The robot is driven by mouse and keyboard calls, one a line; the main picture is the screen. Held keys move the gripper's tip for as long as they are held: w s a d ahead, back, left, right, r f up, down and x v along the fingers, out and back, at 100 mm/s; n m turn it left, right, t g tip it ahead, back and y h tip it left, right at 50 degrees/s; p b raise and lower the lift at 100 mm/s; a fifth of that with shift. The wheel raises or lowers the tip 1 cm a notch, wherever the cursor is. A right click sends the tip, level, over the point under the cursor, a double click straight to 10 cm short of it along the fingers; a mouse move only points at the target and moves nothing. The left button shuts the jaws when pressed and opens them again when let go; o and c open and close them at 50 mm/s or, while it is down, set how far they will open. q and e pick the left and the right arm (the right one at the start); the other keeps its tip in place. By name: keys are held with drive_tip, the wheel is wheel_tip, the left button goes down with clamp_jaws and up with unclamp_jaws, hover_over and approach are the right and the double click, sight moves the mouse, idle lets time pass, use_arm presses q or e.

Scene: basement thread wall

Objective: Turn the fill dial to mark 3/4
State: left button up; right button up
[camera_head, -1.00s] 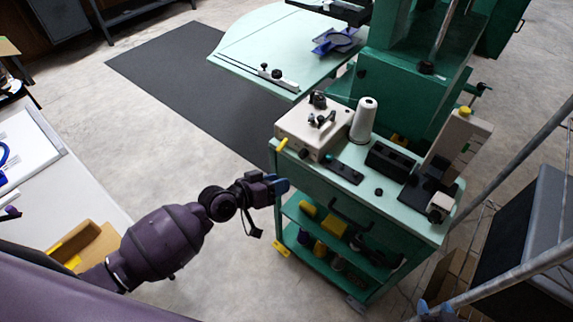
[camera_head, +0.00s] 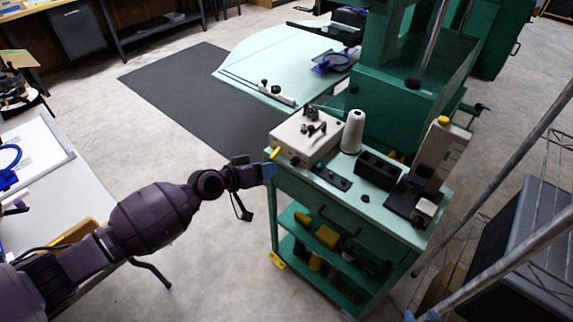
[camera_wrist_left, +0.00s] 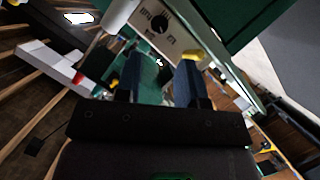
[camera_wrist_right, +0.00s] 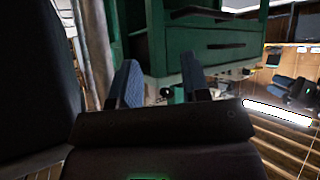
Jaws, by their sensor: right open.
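The fill dial appears to be the round black knob (camera_wrist_left: 160,22) on a pale panel with dark markings, at the top of the left wrist view; its setting is too small to read. In the head view a beige box (camera_head: 305,138) with a yellow lever (camera_head: 274,153) stands on the green cart's top (camera_head: 338,207); I cannot make out the dial there. My left gripper (camera_head: 268,170) is at the cart's near left corner, just below the yellow lever. Its fingers (camera_wrist_left: 170,80) are apart and empty, short of the panel. My right gripper (camera_wrist_right: 158,78) is open and empty, low in front of the cart.
A white thread cone (camera_head: 352,131), a black block (camera_head: 377,170) and a yellow-capped bottle unit (camera_head: 438,152) share the cart top. Metal poles (camera_head: 497,180) stand at the right. A white table (camera_head: 42,170) is at the left.

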sight(292, 163)
use_arm(q)
drive_tip(key=b+x, duration=0.1)
drive_tip(key=x, duration=0.5)
drive_tip(key=shift+w+d+f, duration=0.2)
drive_tip(key=shift+d, duration=0.1)
drive_tip(key=shift+w+d+f, duration=0.15)
drive_tip(key=shift+w+d, duration=0.25)
drive_tip(key=shift+d, duration=0.05)
use_arm(e)
drive_tip(key=shift+w+f, duration=0.2)
drive_tip(key=shift+w, duration=0.2)
use_arm(q)
drive_tip(key=c, duration=0.6)
drive_tip(key=shift+c, duration=0.2)
